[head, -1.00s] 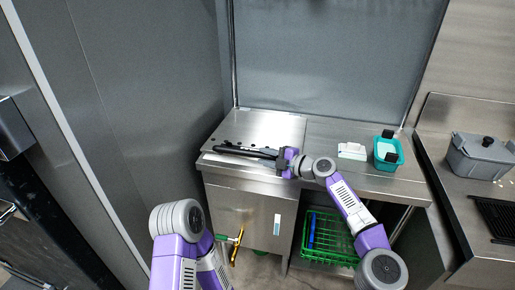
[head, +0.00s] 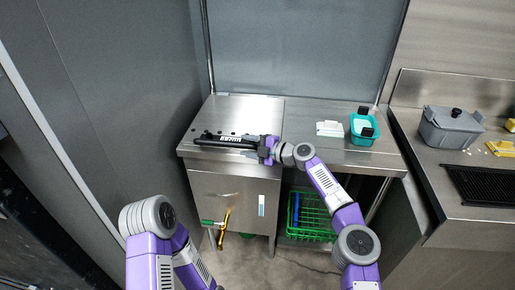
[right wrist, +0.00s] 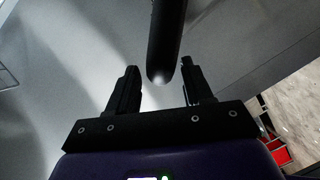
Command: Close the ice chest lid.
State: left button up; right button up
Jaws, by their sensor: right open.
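The ice chest (head: 232,184) is the stainless steel cabinet left of centre in the head view. Its steel lid (head: 245,113) appears to lie flat on top. A long black bar (head: 208,141), seemingly the lid's handle, runs along the front edge. My right gripper (head: 243,141) is over the front right of the lid, pointing left along the bar. In the right wrist view the bar's rounded end (right wrist: 161,60) is between and just beyond the open fingertips, with gaps on both sides. My left arm is at lower left; its gripper is out of view.
A teal container (head: 364,130) and a white packet (head: 329,129) sit on the counter to the right. A green wire basket (head: 312,222) is beneath it. A grey lidded bin (head: 449,130) stands further right. A grey wall (head: 125,110) closes off the left.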

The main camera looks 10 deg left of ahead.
jog(key=v, duration=0.6)
jog(key=shift+s+d, duration=0.2)
jog(key=shift+d, duration=0.15)
